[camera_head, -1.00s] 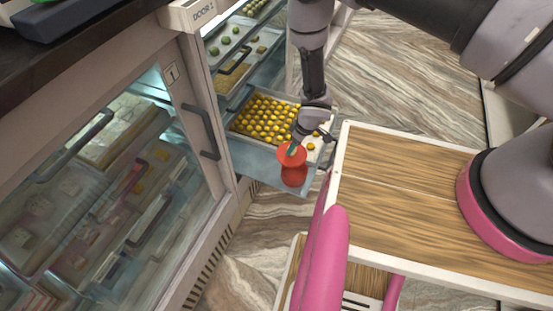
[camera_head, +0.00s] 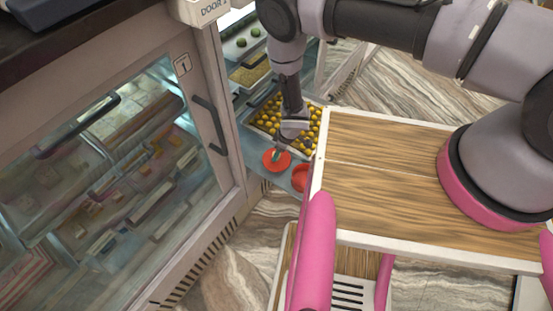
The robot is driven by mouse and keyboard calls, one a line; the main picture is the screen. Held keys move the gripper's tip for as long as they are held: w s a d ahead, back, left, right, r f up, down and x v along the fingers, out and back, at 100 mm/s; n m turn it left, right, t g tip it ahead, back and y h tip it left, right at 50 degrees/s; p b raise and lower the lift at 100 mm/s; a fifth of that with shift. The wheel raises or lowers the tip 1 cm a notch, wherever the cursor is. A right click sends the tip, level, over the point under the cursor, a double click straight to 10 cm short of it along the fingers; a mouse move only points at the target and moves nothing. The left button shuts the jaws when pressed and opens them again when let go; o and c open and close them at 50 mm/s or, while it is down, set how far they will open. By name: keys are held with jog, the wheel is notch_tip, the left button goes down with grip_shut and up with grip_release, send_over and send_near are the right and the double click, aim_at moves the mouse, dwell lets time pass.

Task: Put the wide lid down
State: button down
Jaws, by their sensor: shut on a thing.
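A round red-orange lid (camera_head: 276,161), which I take to be the wide lid, hangs at the tip of my gripper (camera_head: 281,151). My gripper points down and is shut on it, apparently at the small greenish knob on top. The lid is over the near end of the pulled-out glass shelf (camera_head: 257,160); I cannot tell whether it touches the shelf. A second red round thing (camera_head: 300,178) is on the shelf just to the right, partly hidden by the edge of the wooden top.
A tray (camera_head: 262,131) of yellow sweets lies on the shelf behind my gripper, partly hidden by the arm. The open counter door (camera_head: 209,125) with its dark handle stands at left. A white-edged wooden top (camera_head: 390,200) is close on the right.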

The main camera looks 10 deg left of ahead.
aim_at(285, 162)
jog(key=shift+f, duration=2.1)
jog(key=shift+f, duration=0.1)
jog(key=shift+c, duration=2.2)
grip_release()
jog(key=v, duration=1.2)
jog(key=shift+d, duration=0.1)
